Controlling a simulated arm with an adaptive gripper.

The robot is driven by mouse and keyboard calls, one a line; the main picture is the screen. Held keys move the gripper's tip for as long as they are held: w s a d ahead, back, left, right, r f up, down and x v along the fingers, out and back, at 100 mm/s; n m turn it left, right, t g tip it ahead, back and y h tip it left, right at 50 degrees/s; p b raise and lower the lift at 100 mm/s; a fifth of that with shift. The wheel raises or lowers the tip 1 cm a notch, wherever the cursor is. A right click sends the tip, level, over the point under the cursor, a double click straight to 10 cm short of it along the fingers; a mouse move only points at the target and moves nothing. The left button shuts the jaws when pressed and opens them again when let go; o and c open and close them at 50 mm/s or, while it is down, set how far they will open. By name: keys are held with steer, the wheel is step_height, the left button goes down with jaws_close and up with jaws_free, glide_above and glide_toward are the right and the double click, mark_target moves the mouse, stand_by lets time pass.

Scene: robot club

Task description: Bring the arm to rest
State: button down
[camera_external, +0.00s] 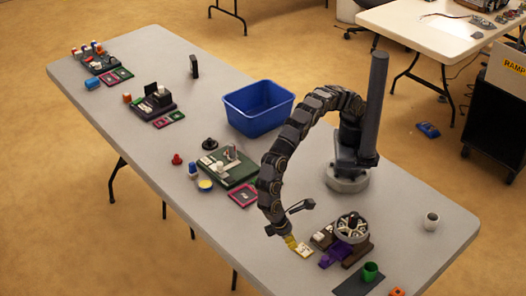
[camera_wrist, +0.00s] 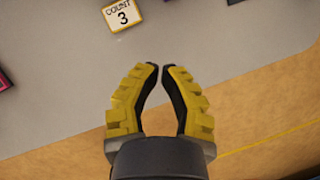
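My gripper (camera_external: 291,243) hangs low at the front side of the long grey table (camera_external: 130,140), with my arm arched over toward the camera from its base. In the wrist view its two yellow fingers (camera_wrist: 161,68) curve together until the tips almost meet. Nothing is held between them. A pale card (camera_external: 303,249) shows just right of my gripper in the external view. Below the fingers the wrist view shows table, its edge and the tan floor.
A brown-based round holder (camera_external: 352,228) and purple piece (camera_external: 333,254) stand right of my gripper. A green board (camera_external: 230,168) and blue bin (camera_external: 258,108) lie left. Several small sets fill the far end.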

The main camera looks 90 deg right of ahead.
steer(key=w+d+r+m+t, duration=0.1)
steer(key=w+d+r, duration=0.2)
steer(key=d+r, duration=0.3)
steer(key=w+d+r+m, duration=0.1)
steer(key=w+d+r, duration=0.25)
steer(key=d, duration=0.55)
steer(key=w+d+r+m+t, duration=0.1)
steer(key=w+d+r, duration=0.2)
steer(key=d+r, duration=0.3)
steer(key=s+d+r+y, duration=0.1)
steer(key=s+d+r, duration=0.15)
steer(key=d, duration=0.55)
steer(key=s+d+r, duration=0.1)
steer(key=s+d, duration=0.3)
steer(key=d, duration=0.3)
steer(key=s+d, duration=0.7)
steer(key=s, duration=0.3)
steer(key=shift+s+m, duration=0.3)
steer(key=shift+s, duration=0.1)
